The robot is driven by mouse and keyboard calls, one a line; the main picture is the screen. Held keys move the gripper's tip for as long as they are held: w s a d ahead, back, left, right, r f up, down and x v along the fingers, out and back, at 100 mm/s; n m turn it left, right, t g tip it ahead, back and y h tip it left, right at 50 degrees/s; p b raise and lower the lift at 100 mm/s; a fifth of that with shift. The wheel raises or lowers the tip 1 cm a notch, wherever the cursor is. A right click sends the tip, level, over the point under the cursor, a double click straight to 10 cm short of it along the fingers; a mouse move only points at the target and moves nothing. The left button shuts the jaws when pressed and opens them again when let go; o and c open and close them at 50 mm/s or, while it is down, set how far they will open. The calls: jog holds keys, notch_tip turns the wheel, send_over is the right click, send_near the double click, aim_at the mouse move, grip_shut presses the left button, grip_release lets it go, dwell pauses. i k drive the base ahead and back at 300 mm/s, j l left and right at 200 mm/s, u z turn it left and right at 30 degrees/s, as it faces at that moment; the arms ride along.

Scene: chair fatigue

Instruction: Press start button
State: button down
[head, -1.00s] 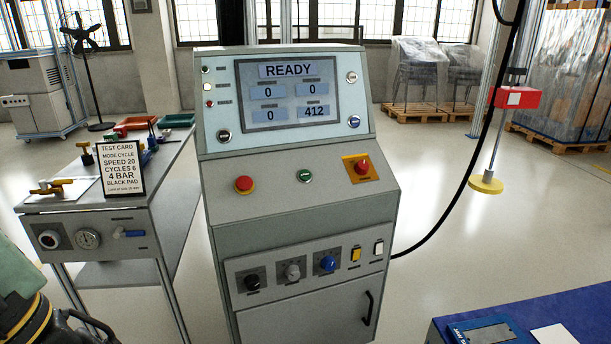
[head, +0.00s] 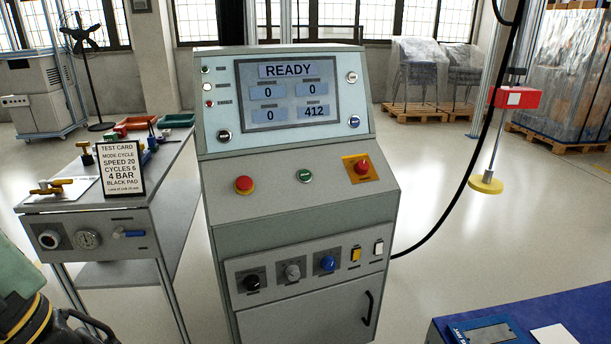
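The green button (head: 304,175), with a small pale label on its face, sits in the middle of the sloped panel of the grey control console (head: 300,235). It looks like the start button, but its label is too small to read. A red mushroom button (head: 244,185) is to its left, and a red knob (head: 361,168) on a yellow plate is to its right. The screen (head: 289,91) above reads READY, with zeros and 412. A black part with a yellow band at the lower left corner may be my arm; gripper fingers cannot be made out. Nothing covers the green button.
A side table (head: 110,205) with a test card (head: 122,169), valves and gauge stands left of the console. A black cable hangs at the right, beside a red block (head: 515,97) on a rod. A blue bench (head: 560,310) fills the lower right. Space before the panel is clear.

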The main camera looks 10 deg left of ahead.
aim_at(304, 174)
jog(key=j+z, duration=0.1)
jog(key=z, duration=0.8)
jog(key=j+z, duration=1)
jog(key=k+j+z, duration=0.15)
jog(key=j, duration=0.2)
jog(key=k+j+z, duration=0.1)
jog(key=j, duration=0.25)
jog(key=k+j+z, duration=0.15)
jog(key=j, duration=0.2)
jog(key=k+j, duration=0.2)
jog(key=j, duration=0.25)
jog(key=k+j, duration=0.25)
jog(key=j, duration=0.15)
